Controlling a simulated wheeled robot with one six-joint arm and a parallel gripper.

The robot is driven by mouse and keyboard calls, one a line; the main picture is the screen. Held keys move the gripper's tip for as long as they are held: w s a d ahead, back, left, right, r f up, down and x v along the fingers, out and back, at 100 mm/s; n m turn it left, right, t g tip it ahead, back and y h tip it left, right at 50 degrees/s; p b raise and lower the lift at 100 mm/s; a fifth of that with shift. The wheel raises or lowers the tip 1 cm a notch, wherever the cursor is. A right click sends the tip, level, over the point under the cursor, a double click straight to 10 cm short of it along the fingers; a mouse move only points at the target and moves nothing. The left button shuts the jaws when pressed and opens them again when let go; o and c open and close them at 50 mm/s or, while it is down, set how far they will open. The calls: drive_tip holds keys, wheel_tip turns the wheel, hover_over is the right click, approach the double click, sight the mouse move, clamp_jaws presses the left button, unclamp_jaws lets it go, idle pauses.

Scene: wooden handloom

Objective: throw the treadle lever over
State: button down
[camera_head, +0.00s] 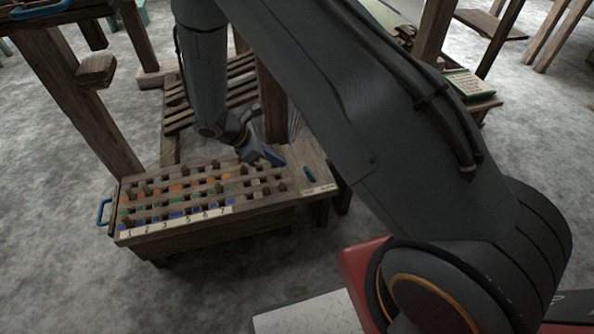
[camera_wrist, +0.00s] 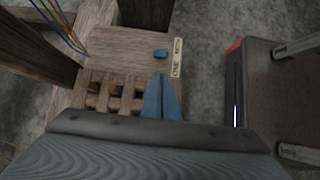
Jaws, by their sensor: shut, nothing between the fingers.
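A small blue lever (camera_head: 309,173) stands on the right end of the wooden box top, beside a pale label strip. In the wrist view the blue lever (camera_wrist: 160,54) sits just beyond my fingertips, with the label (camera_wrist: 177,57) to its right. My gripper (camera_head: 275,156) has blue fingers and is over the box, left of and behind the lever. In the wrist view my gripper (camera_wrist: 160,78) is shut and empty, its tips pointing toward the lever with a gap between. I cannot tell which way the lever leans.
The wooden box (camera_head: 265,220) has a slotted top with several pegs, coloured marks and a numbered strip (camera_head: 178,222). A blue handle (camera_head: 103,211) is on its left end. A loom post (camera_head: 271,100) rises behind the box. Coloured threads (camera_wrist: 58,22) show at the wrist view's upper left.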

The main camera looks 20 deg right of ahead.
sight(310, 176)
drive_tip(key=b+x, duration=0.2)
drive_tip(key=x, duration=0.7)
drive_tip(key=shift+d+f, duration=0.25)
drive_tip(key=shift+f, duration=0.1)
drive_tip(key=shift+s+r+p, duration=0.1)
drive_tip(key=shift+p, duration=0.2)
